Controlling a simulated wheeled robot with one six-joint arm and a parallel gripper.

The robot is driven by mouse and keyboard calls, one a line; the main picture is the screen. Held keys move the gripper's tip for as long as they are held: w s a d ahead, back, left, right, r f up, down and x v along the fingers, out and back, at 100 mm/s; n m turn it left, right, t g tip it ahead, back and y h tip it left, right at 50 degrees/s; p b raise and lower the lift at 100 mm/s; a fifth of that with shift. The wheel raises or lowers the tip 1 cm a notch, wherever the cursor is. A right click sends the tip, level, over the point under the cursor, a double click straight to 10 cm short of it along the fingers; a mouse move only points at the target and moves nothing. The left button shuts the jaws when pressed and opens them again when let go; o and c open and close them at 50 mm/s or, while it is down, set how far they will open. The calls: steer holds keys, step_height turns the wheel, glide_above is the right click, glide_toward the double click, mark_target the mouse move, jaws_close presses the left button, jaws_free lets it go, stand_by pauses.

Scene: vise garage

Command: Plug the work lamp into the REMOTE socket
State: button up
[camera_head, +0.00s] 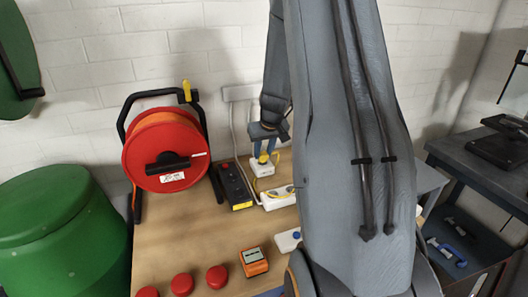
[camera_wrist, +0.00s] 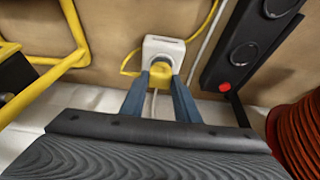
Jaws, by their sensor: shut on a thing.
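My gripper (camera_head: 264,150) points down at the bench, its two blue-grey fingers shut on a yellow plug (camera_wrist: 161,76). In the wrist view the fingers (camera_wrist: 160,98) hold the plug against a small white socket box (camera_wrist: 163,46). The box also shows under my gripper in the head view (camera_head: 262,168). The plug meets the box's face; I cannot tell how deep it sits. A yellow cable (camera_wrist: 130,62) curves beside the box. No lamp can be clearly made out, and no REMOTE label is readable.
A black socket strip (camera_head: 232,186) with a red button lies left of the box, and a white strip (camera_head: 279,200) in front. A red cable reel (camera_head: 160,150) stands further left. A white piece with a blue button (camera_head: 288,240) and an orange device (camera_head: 254,262) lie nearer.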

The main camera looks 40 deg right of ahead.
steer(key=shift+f+b, duration=0.55)
steer(key=o, duration=1)
steer(key=shift+o, duration=0.2)
steer(key=b+v, duration=0.1)
steer(key=v, duration=0.6)
steer(key=shift+r+b, duration=0.3)
steer(key=shift+r, duration=0.05)
steer(key=shift+s, duration=0.15)
steer(key=s+a+f+n+g, duration=0.1)
steer(key=s+a, duration=0.5)
steer(key=a, duration=0.3)
steer(key=s+a+f+n+g, duration=0.1)
steer(key=s+a, duration=0.5)
steer(key=a, duration=0.3)
steer(key=s+a+f+g+y, duration=0.1)
steer(key=s+a, duration=0.5)
steer(key=a, duration=0.3)
steer(key=shift+s+a+n, duration=0.35)
steer(key=shift+s+n, duration=0.05)
